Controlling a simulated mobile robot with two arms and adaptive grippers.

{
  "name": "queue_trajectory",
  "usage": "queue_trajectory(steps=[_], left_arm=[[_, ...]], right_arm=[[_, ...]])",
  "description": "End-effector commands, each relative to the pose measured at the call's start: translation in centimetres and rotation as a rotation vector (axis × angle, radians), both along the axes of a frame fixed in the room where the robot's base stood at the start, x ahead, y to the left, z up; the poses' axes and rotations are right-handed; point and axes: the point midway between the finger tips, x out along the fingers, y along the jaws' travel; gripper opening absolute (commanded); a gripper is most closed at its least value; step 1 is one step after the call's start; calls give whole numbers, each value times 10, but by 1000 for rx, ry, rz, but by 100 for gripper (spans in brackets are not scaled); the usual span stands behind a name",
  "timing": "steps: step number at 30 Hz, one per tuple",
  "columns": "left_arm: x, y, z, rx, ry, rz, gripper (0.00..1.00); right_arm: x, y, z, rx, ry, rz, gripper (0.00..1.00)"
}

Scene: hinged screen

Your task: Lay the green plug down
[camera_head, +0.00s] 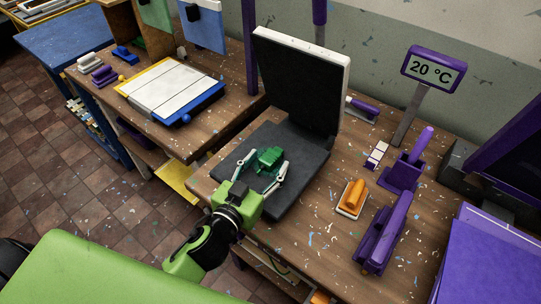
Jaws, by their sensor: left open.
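The green plug (268,158) lies on the dark base plate (297,198) of the hinged screen, near the middle of the plate. My left gripper (261,170) is open, with its pale fingers spread on both sides of the plug. I cannot tell whether the fingers touch it. The hinged screen's lid (297,85) stands raised at the back, dark inside with a pale edge. My right gripper is not in view.
A purple holder (403,172), an orange-handled block (352,197) and a long purple tool (385,235) stand right of the plate. A sign (433,69) reads 20 °C. A white and blue board (171,93) lies on the left table.

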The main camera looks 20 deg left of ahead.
Motion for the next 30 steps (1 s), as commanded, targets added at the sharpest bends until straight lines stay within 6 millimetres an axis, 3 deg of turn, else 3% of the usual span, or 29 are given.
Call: queue_trajectory(steps=[6,16,22,30], left_arm=[[26,-5,-1,1,-1,0,53],[32,-6,-4,0,0,0,53],[31,-6,-4,0,0,0,6],[31,-6,-3,0,0,0,6]], right_arm=[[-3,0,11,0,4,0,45],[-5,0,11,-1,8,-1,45],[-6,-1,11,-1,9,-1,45],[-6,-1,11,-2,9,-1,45]])
